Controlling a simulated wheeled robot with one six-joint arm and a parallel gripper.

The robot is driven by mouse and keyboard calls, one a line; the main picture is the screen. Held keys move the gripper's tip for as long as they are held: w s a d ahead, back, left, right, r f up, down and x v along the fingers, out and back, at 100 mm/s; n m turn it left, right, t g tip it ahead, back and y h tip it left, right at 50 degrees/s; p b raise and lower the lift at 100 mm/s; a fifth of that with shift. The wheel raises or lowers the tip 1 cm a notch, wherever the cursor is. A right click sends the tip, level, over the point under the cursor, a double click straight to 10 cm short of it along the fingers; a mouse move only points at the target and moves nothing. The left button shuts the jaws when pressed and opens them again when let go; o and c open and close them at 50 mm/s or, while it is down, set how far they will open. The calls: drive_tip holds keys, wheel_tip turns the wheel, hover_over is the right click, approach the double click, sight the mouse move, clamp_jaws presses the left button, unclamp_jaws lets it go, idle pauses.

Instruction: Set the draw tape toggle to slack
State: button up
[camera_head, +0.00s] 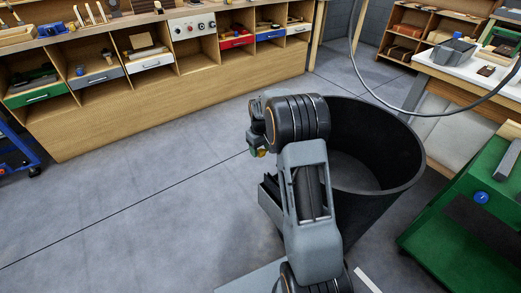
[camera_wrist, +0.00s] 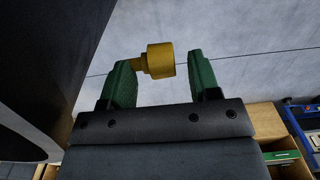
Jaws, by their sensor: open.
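A yellow cylindrical piece with a narrower stem (camera_wrist: 160,60) shows between the fingers, nearer the left one. I cannot tell whether it touches that finger or what bears it. I cannot make out a draw tape toggle in either view. A grey control box with red knobs (camera_head: 192,26) is set in the workbench front at the back; I cannot read its labels.
The black bin (camera_head: 398,178) stands right beside my arm. A wooden workbench (camera_head: 150,118) with cubbies and coloured drawers runs along the back. A green cart (camera_head: 455,245) with a blue knob is at the right, near a white-topped table (camera_head: 455,72). Floor (camera_head: 130,215) at the left is clear.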

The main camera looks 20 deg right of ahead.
sight(261, 149)
wheel_tip(261, 149, up, 13)
drive_tip(key=p, duration=0.3)
